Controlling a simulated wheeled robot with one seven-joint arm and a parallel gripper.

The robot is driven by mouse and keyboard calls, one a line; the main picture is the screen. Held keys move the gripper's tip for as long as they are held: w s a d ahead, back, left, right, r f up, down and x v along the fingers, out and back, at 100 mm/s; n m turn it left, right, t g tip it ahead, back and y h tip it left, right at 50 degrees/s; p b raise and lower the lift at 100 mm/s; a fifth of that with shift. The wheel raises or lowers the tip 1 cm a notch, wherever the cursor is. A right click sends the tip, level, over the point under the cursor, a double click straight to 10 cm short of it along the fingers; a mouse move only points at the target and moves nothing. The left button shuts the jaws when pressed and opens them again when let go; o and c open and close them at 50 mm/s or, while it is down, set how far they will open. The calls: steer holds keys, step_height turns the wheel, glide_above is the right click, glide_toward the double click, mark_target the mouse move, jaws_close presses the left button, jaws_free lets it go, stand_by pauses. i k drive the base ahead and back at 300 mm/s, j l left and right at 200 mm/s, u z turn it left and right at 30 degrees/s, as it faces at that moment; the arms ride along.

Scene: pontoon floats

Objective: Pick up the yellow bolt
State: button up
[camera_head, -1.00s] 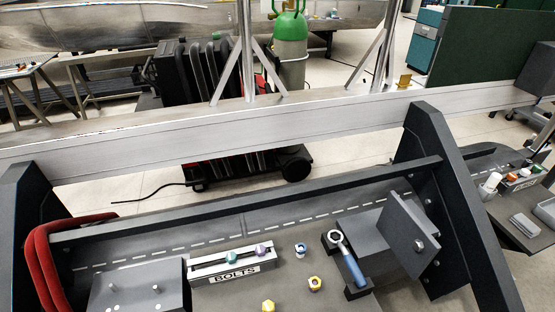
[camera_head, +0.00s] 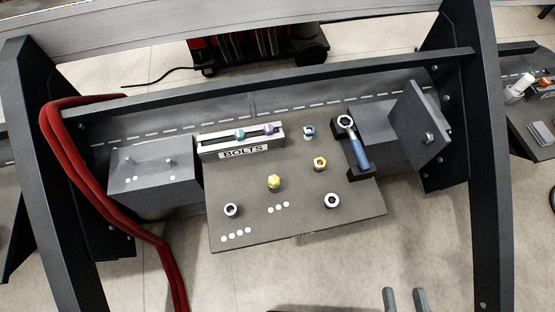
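A yellow bolt (camera_head: 274,181) with a hex-shaped head stands on the dark grey work board (camera_head: 360,203), near its middle. My gripper (camera_head: 404,297) shows at the bottom edge, right of centre, as two grey fingertips pointing up. They are apart with nothing between them. The gripper is in front of the board and to the right of the yellow bolt, not touching it.
A blue-ringed piece (camera_head: 308,131), two white-ringed pieces (camera_head: 231,210) and a blue-handled wrench (camera_head: 357,150) are also on the board. Dark frame legs stand either side; red hose (camera_head: 92,190) hangs at left.

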mark_target(273, 180)
steer(key=i+l+u, duration=0.1)
steer(key=l, duration=0.2)
steer(key=i+l+u, duration=0.15)
steer(key=l, duration=0.2)
steer(key=i+l+u, duration=0.1)
steer(key=l, duration=0.25)
steer(key=i+u, duration=0.1)
steer(key=u, duration=1.2)
